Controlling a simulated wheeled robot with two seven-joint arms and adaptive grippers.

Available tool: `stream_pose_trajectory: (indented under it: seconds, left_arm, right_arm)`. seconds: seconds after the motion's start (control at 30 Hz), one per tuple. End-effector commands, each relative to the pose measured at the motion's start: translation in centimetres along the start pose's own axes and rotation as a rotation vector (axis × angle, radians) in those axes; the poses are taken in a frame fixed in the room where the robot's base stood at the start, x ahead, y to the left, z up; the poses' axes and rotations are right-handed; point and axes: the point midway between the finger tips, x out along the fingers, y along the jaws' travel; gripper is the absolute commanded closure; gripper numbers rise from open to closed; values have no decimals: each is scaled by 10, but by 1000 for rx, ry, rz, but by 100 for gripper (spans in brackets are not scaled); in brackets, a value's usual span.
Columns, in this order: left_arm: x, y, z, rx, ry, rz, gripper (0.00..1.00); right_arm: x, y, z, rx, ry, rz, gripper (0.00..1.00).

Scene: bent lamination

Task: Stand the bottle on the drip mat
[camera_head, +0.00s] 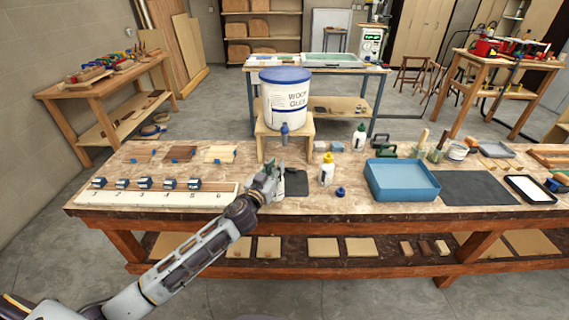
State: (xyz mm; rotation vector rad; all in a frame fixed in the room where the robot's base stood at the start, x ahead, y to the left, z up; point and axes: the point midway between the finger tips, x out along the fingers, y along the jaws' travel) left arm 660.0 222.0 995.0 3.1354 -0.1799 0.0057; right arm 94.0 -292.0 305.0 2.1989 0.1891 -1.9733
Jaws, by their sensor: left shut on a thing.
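My left gripper (275,178) reaches in from the lower left and is shut at the left edge of the dark drip mat (297,184), below the tap (285,133) of the wood glue bucket (285,102). A small pale bottle is between its fingers, almost wholly hidden by the gripper; I cannot tell whether its base touches the mat. A loose blue cap (341,191) lies on the bench right of the mat. A white bottle with a yellow cap (327,170) stands just right of the mat. My right gripper is not in view.
The bucket sits on a wooden stand (262,138). A green-capped bottle (359,138) stands farther back. A blue tray (400,182) and a dark mat (476,188) are to the right. A numbered board (160,196) with several small blocks lies left.

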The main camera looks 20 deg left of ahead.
Motion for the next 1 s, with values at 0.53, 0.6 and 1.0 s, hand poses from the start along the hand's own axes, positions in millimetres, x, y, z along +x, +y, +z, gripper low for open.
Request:
stream_pose_trajectory:
  seconds: [0.53, 0.6, 1.0]
  left_arm:
    - [52, 0, -2, 0, 2, 0, 100]
    - [58, 0, -2, 1, 3, 0, 100]
    - [72, 0, 0, 1, 1, 1, 100]
  right_arm:
    - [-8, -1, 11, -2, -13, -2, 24]
    - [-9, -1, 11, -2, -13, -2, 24]
    - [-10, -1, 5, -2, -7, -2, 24]
